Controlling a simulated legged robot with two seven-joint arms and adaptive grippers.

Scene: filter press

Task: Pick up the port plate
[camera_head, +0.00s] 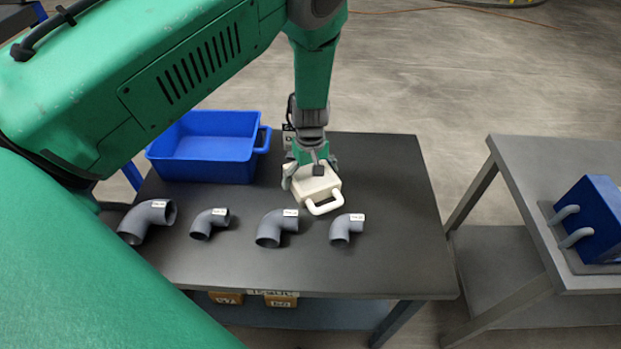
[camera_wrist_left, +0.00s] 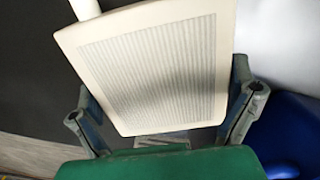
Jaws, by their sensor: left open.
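The port plate (camera_head: 315,188) is a cream-white block with a looped handle, on the dark table in the head view. In the left wrist view the plate (camera_wrist_left: 150,65) fills the middle and shows a ribbed grey face. My left gripper (camera_head: 309,175) is over the plate from above. Its two fingers stand on either side of the plate in the left wrist view (camera_wrist_left: 160,120), with the jaws open. I cannot tell whether the fingers touch the plate's edges. My right gripper does not show.
Several grey pipe elbows (camera_head: 276,228) with labels lie in a row along the near side of the dark table (camera_head: 395,250). A blue bin (camera_head: 205,145) stands at the back left. Another table (camera_head: 545,165) with a blue block (camera_head: 592,215) stands to the right, across a gap.

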